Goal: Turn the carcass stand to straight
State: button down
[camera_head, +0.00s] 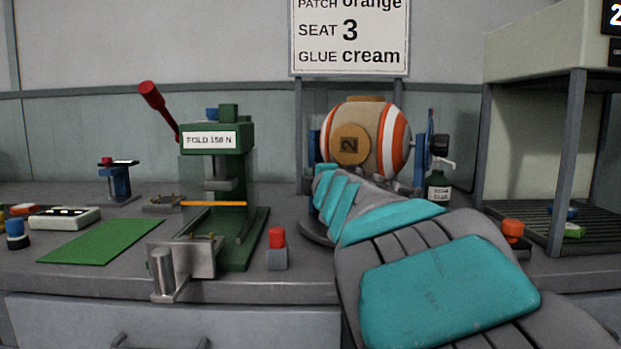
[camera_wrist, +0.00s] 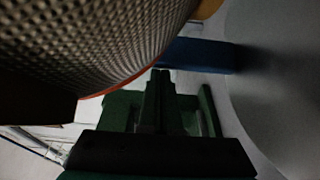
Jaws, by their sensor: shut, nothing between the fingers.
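The carcass, a beige ball with orange and white bands and a round tan patch marked 2 (camera_head: 350,144), sits in the carcass stand between blue uprights (camera_head: 421,140). The stand's round grey base (camera_head: 316,232) is mostly hidden by my arm. In the head view my arm reaches to the ball's lower left and its end is hidden. In the wrist view my gripper (camera_wrist: 160,75) is shut and empty, its narrow fingers close to the textured ball (camera_wrist: 100,40) at upper left. A blue upright (camera_wrist: 195,54) is just beyond them; contact cannot be told.
A green press with a red lever (camera_head: 230,140) stands left of the stand. A red-topped block (camera_head: 277,248) is near the bench edge. A glue bottle (camera_head: 438,190) stands behind right, and a grey rack (camera_head: 565,160) fills the right. A sign (camera_head: 350,35) reads orange, seat 3, cream.

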jog(key=shift+w+f+m+h+b, duration=0.15)
jog(key=shift+w+m+h+b, duration=0.4)
jog(key=shift+h, duration=0.35)
jog(key=m+h, duration=0.1)
jog(key=w+m+h, duration=0.1)
jog(key=h, duration=0.1)
jog(key=m+h, duration=0.1)
jog(key=shift+w+t+b, duration=0.25)
jog(key=shift+t+b, duration=0.05)
jog(key=shift+b, duration=0.05)
jog(key=shift+w+d+h, duration=0.25)
jog(key=shift+d+h, duration=0.05)
jog(key=shift+w+d, duration=0.15)
jog(key=shift+w, duration=0.5)
jog(key=shift+w+d+m+h, duration=0.25)
jog(key=shift+m+h, duration=0.15)
jog(key=shift+h, duration=0.15)
jog(key=shift+w+d+m+h, duration=0.1)
jog(key=shift+w+m+h, duration=0.2)
jog(key=shift+h, duration=0.25)
jog(key=s+a, duration=0.1)
jog(key=a, duration=0.1)
jog(key=s+a, duration=0.1)
jog(key=s, duration=0.1)
jog(key=shift+a, duration=0.4)
jog(key=v, duration=0.9)
jog(key=shift+r, duration=0.25)
